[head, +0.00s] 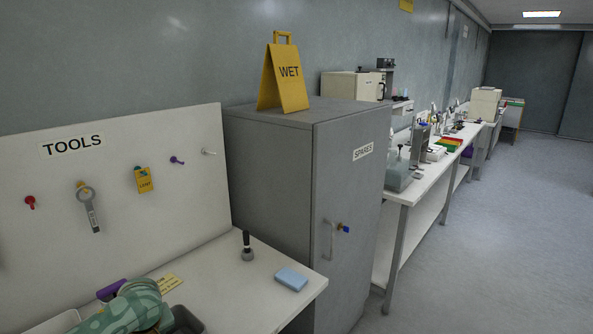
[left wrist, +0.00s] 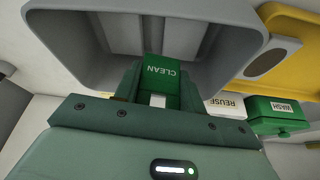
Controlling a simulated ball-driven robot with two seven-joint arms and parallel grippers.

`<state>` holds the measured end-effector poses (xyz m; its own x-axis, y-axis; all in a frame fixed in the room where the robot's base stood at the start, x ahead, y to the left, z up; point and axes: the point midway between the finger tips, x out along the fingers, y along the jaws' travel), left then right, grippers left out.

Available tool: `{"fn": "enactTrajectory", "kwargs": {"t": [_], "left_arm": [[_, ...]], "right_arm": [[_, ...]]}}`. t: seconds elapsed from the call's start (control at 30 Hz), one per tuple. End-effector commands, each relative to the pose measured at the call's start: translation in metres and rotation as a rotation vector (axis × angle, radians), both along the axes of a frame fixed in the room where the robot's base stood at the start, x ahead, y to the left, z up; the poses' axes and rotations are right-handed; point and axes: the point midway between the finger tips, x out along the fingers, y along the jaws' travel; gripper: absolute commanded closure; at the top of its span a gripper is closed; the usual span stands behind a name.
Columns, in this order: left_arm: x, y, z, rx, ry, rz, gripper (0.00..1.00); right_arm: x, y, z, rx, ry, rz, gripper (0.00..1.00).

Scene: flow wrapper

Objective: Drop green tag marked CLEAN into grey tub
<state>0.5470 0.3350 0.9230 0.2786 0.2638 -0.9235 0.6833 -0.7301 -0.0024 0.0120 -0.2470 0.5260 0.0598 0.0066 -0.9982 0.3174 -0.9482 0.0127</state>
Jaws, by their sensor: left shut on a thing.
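The green tag (left wrist: 162,72) marked CLEAN is held in my left gripper (left wrist: 158,92), which is shut on it. In the left wrist view the tag shows against the inside of the grey tub (left wrist: 75,65), whose open mouth fills the top of the picture. The gripper hides the tub's near side, and I cannot tell how deep the tag is in it. In the head view the green-patterned arm at the bottom left hides the tag, and a dark grey rim (head: 190,319) shows beside it. My right gripper is not in view.
The bench carries a blue sponge (head: 291,279) and a brush (head: 247,248). A TOOLS board (head: 150,220) and grey cabinet (head: 270,185) stand behind.

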Motion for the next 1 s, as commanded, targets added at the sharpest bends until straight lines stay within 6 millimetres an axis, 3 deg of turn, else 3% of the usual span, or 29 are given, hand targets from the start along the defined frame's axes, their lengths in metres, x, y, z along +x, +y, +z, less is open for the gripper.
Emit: {"fn": "enactTrajectory", "kwargs": {"t": [0.1,0.13,0.2,0.57,0.67,1.0], "left_arm": [[0.0,0.0,0.001,0.001,-0.001,0.0,0.81],[0.0,0.0,0.001,0.001,-0.001,0.0,0.54],[0.0,0.0,0.001,0.001,-0.001,0.0,0.35],[-0.001,-0.001,0.007,0.0,-0.001,-0.001,0.34],[-0.005,-0.005,0.022,-0.001,-0.002,-0.001,0.34],[-0.03,-0.029,0.109,0.0,-0.004,-0.002,0.34]], "right_arm": [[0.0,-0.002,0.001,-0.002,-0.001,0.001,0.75],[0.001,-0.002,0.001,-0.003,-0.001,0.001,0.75],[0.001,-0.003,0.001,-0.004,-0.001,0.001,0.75],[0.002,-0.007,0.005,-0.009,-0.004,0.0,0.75],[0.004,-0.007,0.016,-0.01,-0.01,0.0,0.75],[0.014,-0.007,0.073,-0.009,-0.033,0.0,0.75]]}}
